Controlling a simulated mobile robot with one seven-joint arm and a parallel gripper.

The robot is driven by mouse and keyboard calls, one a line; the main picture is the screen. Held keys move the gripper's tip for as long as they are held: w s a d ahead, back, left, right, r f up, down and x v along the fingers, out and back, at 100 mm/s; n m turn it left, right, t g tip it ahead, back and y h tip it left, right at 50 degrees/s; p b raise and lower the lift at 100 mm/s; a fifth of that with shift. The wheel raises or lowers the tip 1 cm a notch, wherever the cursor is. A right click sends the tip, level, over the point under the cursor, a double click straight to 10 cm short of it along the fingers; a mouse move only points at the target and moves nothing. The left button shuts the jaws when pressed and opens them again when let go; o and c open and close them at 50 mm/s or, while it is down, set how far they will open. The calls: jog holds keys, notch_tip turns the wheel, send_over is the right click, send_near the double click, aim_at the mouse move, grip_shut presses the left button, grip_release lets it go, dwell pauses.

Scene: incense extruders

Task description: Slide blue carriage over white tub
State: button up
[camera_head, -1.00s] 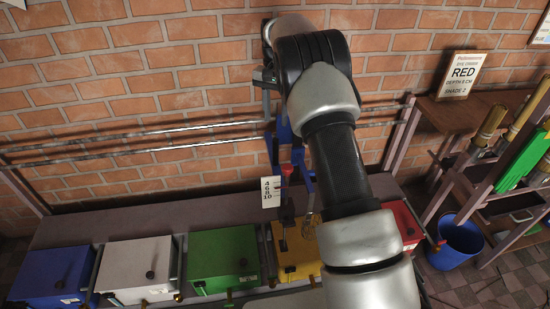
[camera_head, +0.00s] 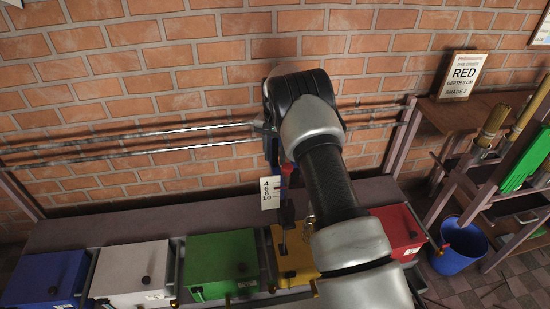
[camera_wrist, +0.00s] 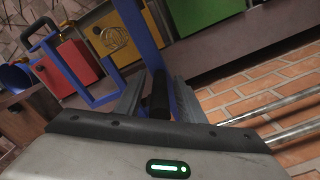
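The blue carriage (camera_head: 271,152) hangs on the wall rails above the yellow tub, largely hidden behind my arm in the head view. Its blue frame (camera_wrist: 139,35) also shows in the wrist view. The white tub (camera_head: 128,268) is a lidded box with a dark knob, second from the left and well left of the carriage. In the wrist view, my gripper (camera_wrist: 158,92) has its fingers on both sides of a black, handle-like bar (camera_wrist: 159,98) at the carriage. I cannot tell whether they press on it. The head view hides my fingers.
Blue (camera_head: 44,276), green (camera_head: 220,258), yellow (camera_head: 290,262) and red (camera_head: 398,228) tubs share the row. Two metal rails (camera_head: 130,144) run along the brick wall, clear to the left. A number card (camera_head: 270,192) hangs by the carriage. A shelf with a RED sign (camera_head: 462,75) stands right.

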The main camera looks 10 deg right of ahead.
jog(key=shift+f, duration=0.2)
grip_shut()
